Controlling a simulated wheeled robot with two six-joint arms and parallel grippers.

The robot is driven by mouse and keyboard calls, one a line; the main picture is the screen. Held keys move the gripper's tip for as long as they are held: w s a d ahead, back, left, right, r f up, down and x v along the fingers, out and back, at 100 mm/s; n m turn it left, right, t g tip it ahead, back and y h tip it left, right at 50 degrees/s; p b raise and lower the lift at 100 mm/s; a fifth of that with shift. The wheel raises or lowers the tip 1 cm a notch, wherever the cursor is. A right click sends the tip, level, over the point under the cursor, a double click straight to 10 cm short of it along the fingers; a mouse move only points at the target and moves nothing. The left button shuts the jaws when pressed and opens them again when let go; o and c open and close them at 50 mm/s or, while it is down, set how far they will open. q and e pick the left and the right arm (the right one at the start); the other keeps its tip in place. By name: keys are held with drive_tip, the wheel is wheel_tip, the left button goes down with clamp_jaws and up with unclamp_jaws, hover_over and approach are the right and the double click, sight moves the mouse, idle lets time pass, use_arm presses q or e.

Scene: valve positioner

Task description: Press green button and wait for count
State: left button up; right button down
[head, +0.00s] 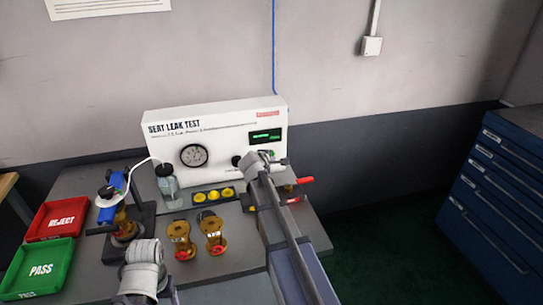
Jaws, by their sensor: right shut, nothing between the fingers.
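The white seat leak test panel (215,135) stands at the back of the bench. It has a round gauge (194,155) and a small dark display (265,137) with green characters too small to read. My right gripper (262,160) is shut and empty at the panel's lower right, just below the display. I cannot tell whether it touches the panel.
Two brass valves (212,232) stand on the bench, left of my right arm. A blue-topped valve assembly (112,205), a clear bottle (168,186), a red REJECT tray (58,220) and a green PASS tray (38,268) are further left. A blue drawer cabinet (500,200) stands right.

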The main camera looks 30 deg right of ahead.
drive_tip(key=shift+w, duration=0.1)
idle(0.6)
drive_tip(key=shift+w+d, duration=0.1)
drive_tip(key=shift+w, duration=0.25)
drive_tip(key=shift+w+d, duration=0.1)
drive_tip(key=shift+w, duration=0.3)
idle(0.6)
drive_tip(key=shift+s, duration=0.15)
idle(0.3)
drive_tip(key=shift+s+a, duration=0.2)
drive_tip(key=shift+s, duration=0.5)
drive_tip(key=s, duration=0.2)
drive_tip(key=s+a, duration=0.1)
drive_tip(key=s, duration=0.2)
drive_tip(key=shift+a, duration=0.1)
idle(0.6)
